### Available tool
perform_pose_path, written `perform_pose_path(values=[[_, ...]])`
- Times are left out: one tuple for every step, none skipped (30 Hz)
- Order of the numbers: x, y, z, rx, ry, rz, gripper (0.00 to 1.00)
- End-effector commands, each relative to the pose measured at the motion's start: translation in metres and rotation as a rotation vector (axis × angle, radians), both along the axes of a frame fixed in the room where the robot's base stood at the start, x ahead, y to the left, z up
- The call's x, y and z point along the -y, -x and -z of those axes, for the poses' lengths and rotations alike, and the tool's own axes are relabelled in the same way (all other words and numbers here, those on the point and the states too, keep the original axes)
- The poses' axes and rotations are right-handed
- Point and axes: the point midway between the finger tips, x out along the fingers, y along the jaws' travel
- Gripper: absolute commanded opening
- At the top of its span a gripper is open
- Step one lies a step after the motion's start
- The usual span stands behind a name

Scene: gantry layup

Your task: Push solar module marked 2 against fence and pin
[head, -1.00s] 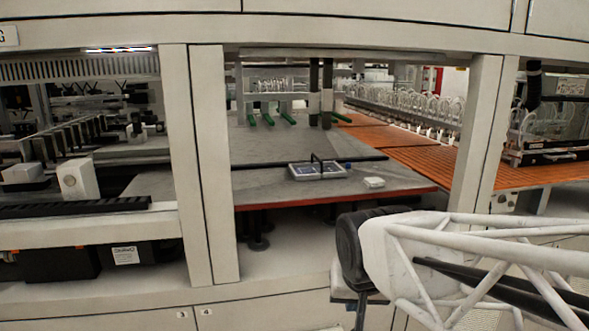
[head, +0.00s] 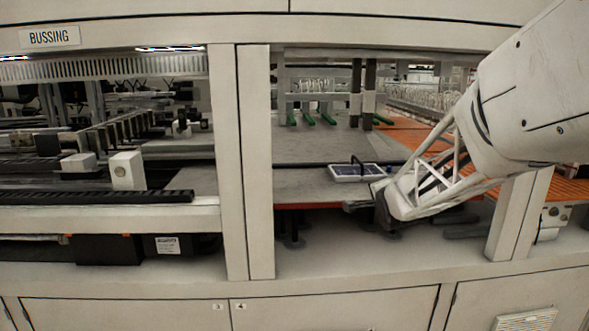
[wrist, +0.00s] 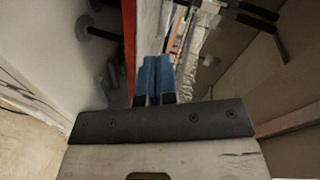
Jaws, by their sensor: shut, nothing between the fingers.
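A small framed panel (head: 352,173) with dark cells and an arched black handle lies flat on the grey table (head: 300,184) in the head view; I take it for the solar module, but no number is readable. Its right end is close to my arm in the picture. A thin dark strip runs across the table behind it; I cannot tell whether this is the fence. I cannot make out the pin. My gripper's blue fingers (wrist: 154,78) are together and empty in the wrist view, beside the table's orange edge (wrist: 129,45).
A pale upright post (head: 244,160) stands left of the table opening, and another (head: 520,215) stands to the right. Green-tipped bars (head: 328,119) lie at the back. An orange slatted surface (head: 405,133) extends right. The table left of the panel looks clear.

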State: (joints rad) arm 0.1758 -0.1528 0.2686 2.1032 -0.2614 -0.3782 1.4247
Motion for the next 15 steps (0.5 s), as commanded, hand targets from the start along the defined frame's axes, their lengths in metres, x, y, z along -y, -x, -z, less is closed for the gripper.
perform_pose_path(values=[[0.006, -0.014, 0.003, 0.038, -0.045, 0.006, 0.0], [0.009, -0.022, 0.003, 0.065, -0.073, 0.007, 0.0], [0.012, -0.032, 0.003, 0.1, -0.111, 0.007, 0.0], [0.015, -0.038, 0.003, 0.124, -0.14, 0.006, 0.0], [0.017, -0.045, 0.004, 0.148, -0.168, 0.005, 0.0], [0.02, -0.052, 0.004, 0.176, -0.202, 0.002, 0.0], [0.021, -0.057, 0.005, 0.194, -0.225, -0.001, 0.0], [0.023, -0.062, 0.005, 0.212, -0.246, -0.005, 0.0], [0.025, -0.067, 0.005, 0.233, -0.271, -0.009, 0.0], [0.026, -0.07, 0.005, 0.245, -0.288, -0.012, 0.0], [0.028, -0.073, 0.006, 0.257, -0.304, -0.014, 0.0], [0.029, -0.076, 0.006, 0.268, -0.319, -0.016, 0.0], [0.03, -0.078, 0.006, 0.276, -0.329, -0.019, 0.0], [0.03, -0.079, 0.006, 0.283, -0.337, -0.02, 0.0], [0.031, -0.08, 0.005, 0.288, -0.343, -0.022, 0.0]])
